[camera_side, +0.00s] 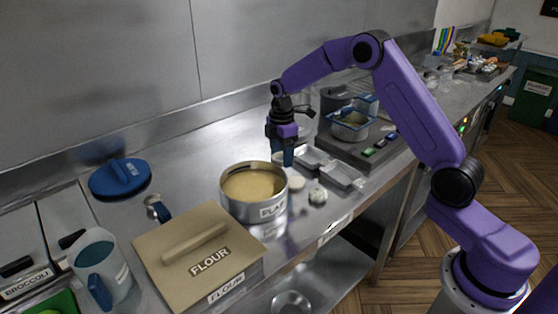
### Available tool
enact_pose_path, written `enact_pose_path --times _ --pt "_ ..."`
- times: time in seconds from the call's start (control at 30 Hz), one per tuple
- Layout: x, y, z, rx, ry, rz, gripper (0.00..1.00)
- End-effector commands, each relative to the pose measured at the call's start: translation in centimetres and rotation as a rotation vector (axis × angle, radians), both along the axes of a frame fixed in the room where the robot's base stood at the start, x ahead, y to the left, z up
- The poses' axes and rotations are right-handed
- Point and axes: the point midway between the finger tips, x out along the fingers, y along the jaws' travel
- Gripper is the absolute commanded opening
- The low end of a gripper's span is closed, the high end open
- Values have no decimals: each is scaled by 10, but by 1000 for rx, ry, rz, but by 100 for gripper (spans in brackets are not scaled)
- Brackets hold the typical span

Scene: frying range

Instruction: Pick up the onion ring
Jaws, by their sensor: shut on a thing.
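My gripper (281,160) points down just behind the round metal tub, with its blue fingers closed. A small pale piece, the onion ring (277,157), shows at the fingertips; its shape is mostly hidden by the fingers. Another pale round piece (297,182) lies to the right of the tub, and a whitish lump (318,196) sits further right on the counter. I cannot tell whether the fingertips touch the counter.
The metal tub (228,205) holds yellow batter. Small metal trays (343,176) stand right of the gripper, with the fryer (350,125) behind them. A flour box (190,250), a blue lid (120,178) and a jug (100,265) are at left. Bare counter lies behind the tub.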

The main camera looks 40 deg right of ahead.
Motion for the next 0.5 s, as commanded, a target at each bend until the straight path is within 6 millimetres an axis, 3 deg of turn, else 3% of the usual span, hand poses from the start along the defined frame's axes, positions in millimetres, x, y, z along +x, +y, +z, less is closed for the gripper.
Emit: enact_pose_path --times 0.23,0.5 --pt "-38 1 47 0 -5 0 47" --pt "-89 3 69 0 -3 1 47"
